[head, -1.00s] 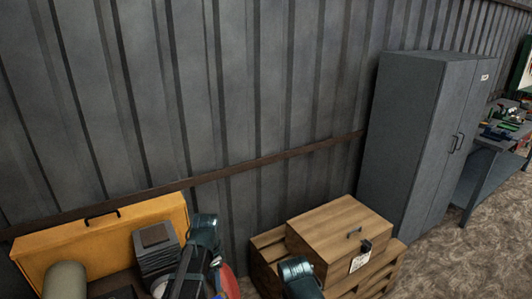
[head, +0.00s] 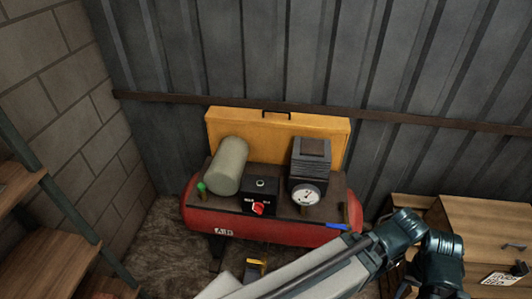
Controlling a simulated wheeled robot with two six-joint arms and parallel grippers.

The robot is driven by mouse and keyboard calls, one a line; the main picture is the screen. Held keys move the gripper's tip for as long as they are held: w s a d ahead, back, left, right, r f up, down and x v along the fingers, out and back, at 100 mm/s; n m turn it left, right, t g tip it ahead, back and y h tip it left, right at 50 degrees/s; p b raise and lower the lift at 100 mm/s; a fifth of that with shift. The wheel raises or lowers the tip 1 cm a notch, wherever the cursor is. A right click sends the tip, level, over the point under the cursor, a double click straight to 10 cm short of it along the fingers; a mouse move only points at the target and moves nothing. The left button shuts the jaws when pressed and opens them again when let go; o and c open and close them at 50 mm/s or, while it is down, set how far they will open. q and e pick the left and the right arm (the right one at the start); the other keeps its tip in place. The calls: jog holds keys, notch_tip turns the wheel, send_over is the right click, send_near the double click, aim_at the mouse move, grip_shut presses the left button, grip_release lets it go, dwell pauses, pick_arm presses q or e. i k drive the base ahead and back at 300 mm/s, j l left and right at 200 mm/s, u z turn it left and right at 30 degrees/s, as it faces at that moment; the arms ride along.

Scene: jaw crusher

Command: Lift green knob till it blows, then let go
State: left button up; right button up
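The green knob (head: 201,187) is small and sits at the left end of a red air compressor tank (head: 265,230), beside a beige cylinder (head: 229,165). Nothing of mine is touching it. One of my arms crosses the lower right of the head view, in front of the compressor's right end. Its joints show, but neither of my grippers can be made out in the view.
A black box with a red switch (head: 258,208) and a round gauge (head: 306,195) stand on the compressor. A yellow case (head: 280,132) is behind it. Wooden shelves (head: 50,220) are at left, a wooden box (head: 490,235) at right. Bare floor lies front-left.

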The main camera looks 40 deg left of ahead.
aim_at(201, 187)
jog(key=u, duration=0.45)
jog(key=j+u, duration=0.1)
jog(key=u, duration=0.75)
jog(key=i+u, duration=0.1)
jog(key=u, duration=0.75)
